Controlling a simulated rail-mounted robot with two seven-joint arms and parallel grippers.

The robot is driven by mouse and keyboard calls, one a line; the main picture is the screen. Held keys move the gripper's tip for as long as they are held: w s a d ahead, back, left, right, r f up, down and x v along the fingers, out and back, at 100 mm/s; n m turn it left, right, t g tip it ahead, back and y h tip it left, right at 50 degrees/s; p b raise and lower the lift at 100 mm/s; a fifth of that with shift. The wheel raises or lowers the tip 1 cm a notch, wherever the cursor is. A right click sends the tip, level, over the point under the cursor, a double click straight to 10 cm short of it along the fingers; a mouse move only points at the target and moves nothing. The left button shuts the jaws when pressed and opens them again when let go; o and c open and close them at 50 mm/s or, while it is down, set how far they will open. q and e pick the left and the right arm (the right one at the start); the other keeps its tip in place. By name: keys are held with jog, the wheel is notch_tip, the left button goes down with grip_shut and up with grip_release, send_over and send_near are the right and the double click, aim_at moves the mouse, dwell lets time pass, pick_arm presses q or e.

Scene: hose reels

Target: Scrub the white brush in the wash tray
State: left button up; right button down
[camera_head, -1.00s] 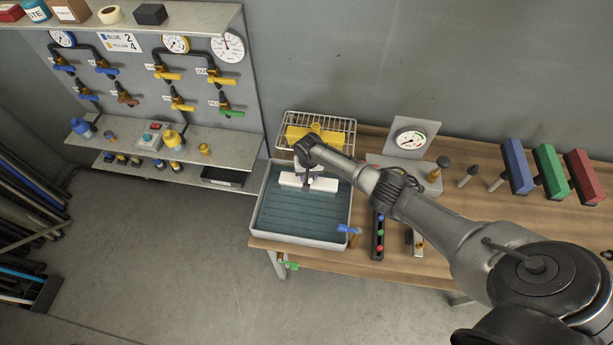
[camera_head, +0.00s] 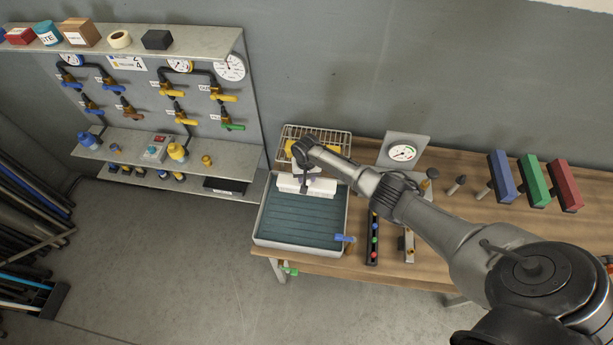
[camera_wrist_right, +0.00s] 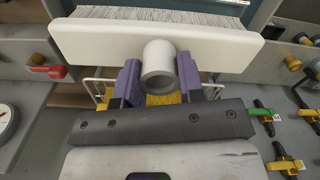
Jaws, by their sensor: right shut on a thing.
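The white brush (camera_head: 308,188) is at the far end of the grey wash tray (camera_head: 256,222), over its blue-green ribbed inside. My right gripper (camera_head: 305,172) is shut on the brush from above. In the right wrist view its purple fingers (camera_wrist_right: 160,80) lie on both sides of the brush's round white socket (camera_wrist_right: 159,68). The long white block (camera_wrist_right: 210,48) and pale bristles (camera_wrist_right: 150,13) show beyond them. I cannot tell whether the bristles touch the tray floor. My left gripper is not in view.
Behind the tray stands a wire rack (camera_head: 335,138) with a yellow thing (camera_head: 289,148) mostly hidden by my arm. A blue tap handle (camera_head: 344,238) is at the tray's front right corner. Blue (camera_head: 501,176), green (camera_head: 532,180) and red (camera_head: 565,186) brushes stand at the right. A valve panel (camera_head: 140,95) is at the left.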

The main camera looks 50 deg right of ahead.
notch_tip(320, 180, up, 3)
jog(key=shift+f+p, duration=0.1)
jog(key=shift+p, duration=1.15)
notch_tip(320, 180, up, 2)
jog(key=shift+r+p, duration=0.1)
jog(key=shift+p, duration=0.75)
jog(key=shift+r, duration=1.75)
notch_tip(320, 180, up, 4)
jog(key=shift+f, duration=0.25)
